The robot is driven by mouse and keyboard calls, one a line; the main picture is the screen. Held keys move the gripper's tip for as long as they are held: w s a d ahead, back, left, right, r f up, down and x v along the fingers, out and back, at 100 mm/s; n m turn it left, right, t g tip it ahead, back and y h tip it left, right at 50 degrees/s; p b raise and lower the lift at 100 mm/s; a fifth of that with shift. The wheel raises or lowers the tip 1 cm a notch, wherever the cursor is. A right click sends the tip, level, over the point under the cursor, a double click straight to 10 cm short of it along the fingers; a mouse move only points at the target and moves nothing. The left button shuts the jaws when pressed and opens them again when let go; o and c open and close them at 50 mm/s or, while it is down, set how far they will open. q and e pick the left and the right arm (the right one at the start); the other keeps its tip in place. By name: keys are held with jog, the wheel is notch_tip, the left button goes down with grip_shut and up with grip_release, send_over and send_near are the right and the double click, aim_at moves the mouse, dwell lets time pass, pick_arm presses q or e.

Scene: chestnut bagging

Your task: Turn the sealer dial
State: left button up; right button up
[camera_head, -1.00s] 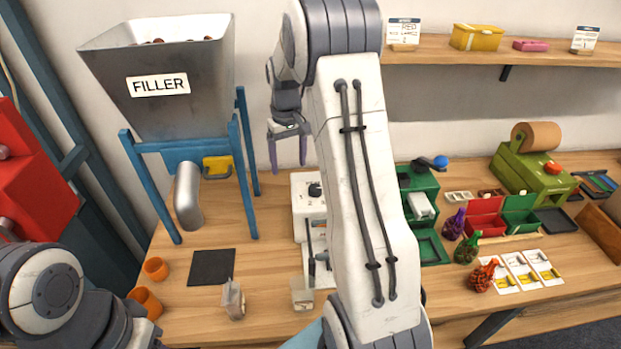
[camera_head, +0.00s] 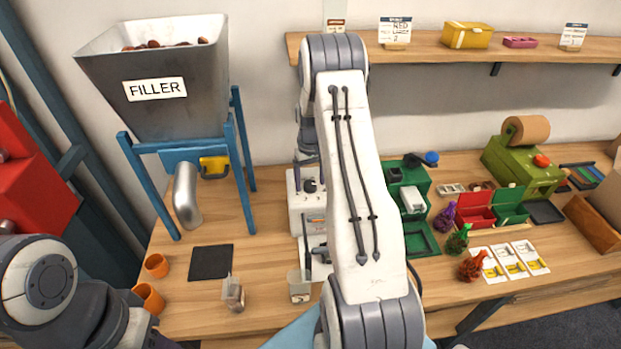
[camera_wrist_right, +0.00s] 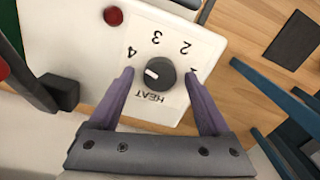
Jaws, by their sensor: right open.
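The sealer (camera_head: 297,215) is a white box on the table, partly hidden behind my right arm. Its black dial (camera_head: 310,186) is on the top panel. In the right wrist view the dial (camera_wrist_right: 160,73) has a white pointer mark facing left, on a plate marked HEAT with numbers 1 to 4. My right gripper (camera_wrist_right: 161,72) is open, its purple fingers on either side of the dial with gaps between. In the head view the right gripper (camera_head: 305,160) is largely hidden by its arm. My left arm is at the lower left; its gripper is not visible.
The filler hopper (camera_head: 155,95) on its blue stand is left of the sealer. A black mat (camera_head: 211,262), orange cups (camera_head: 148,297) and a small bag (camera_head: 233,293) lie in front. A green machine (camera_head: 418,225) stands close on the sealer's right.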

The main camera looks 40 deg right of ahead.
jog(key=shift+f, duration=0.1)
grip_shut()
jog(key=shift+m, duration=0.3)
jog(key=m+b, duration=0.1)
jog(key=m, duration=0.2)
jog(key=shift+m, duration=0.3)
jog(key=m+b, duration=0.1)
jog(key=m, duration=0.4)
jog(key=shift+m, duration=0.3)
jog(key=m, duration=0.5)
jog(key=shift+b, duration=0.4)
jog(key=shift+m, duration=2.5)
